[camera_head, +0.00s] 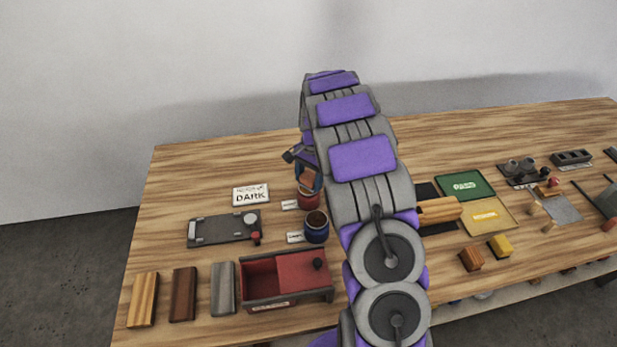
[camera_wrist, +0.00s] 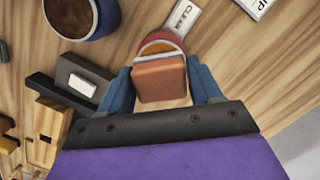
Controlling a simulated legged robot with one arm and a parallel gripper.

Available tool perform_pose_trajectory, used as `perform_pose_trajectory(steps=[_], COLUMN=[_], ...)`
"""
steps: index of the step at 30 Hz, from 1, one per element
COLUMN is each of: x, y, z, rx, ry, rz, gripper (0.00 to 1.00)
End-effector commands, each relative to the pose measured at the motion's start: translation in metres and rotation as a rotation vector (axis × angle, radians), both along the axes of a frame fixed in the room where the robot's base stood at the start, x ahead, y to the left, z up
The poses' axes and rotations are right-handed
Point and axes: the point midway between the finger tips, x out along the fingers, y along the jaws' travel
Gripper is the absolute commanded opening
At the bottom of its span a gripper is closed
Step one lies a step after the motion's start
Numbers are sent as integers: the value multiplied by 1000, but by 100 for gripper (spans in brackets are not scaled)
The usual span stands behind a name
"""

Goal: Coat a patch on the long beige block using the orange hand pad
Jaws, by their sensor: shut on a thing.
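My gripper (camera_wrist: 160,92) is shut on the orange hand pad (camera_wrist: 160,80), a small orange-brown block between blue fingers. The pad is in front of a red pot (camera_wrist: 161,37) with amber contents, beside a CLEAR label; I cannot tell whether it touches the contents. In the head view, my gripper (camera_head: 304,168) hangs over the red pot (camera_head: 309,200) with the pad (camera_head: 308,179) below it. A long beige wooden block (camera_head: 142,300) lies at the table's front left. Another light wooden block (camera_head: 438,211) is partly hidden by my arm; I cannot tell which is the task's block.
A blue pot (camera_head: 316,228) with dark contents stands in front of the red pot. A DARK card (camera_head: 250,195), a grey tray (camera_head: 215,230) and a red box (camera_head: 285,280) lie to the left. Green (camera_head: 464,186) and yellow (camera_head: 488,216) mats and small blocks fill the right.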

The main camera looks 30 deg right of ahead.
Motion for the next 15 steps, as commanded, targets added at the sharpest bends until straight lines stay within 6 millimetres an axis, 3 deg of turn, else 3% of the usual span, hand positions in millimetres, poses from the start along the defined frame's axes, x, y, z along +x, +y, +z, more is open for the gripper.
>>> perform_pose_trajectory(steps=[15], x=[0], y=[0], z=[-5], rx=[0], ry=[0], rz=[0], gripper=[39])
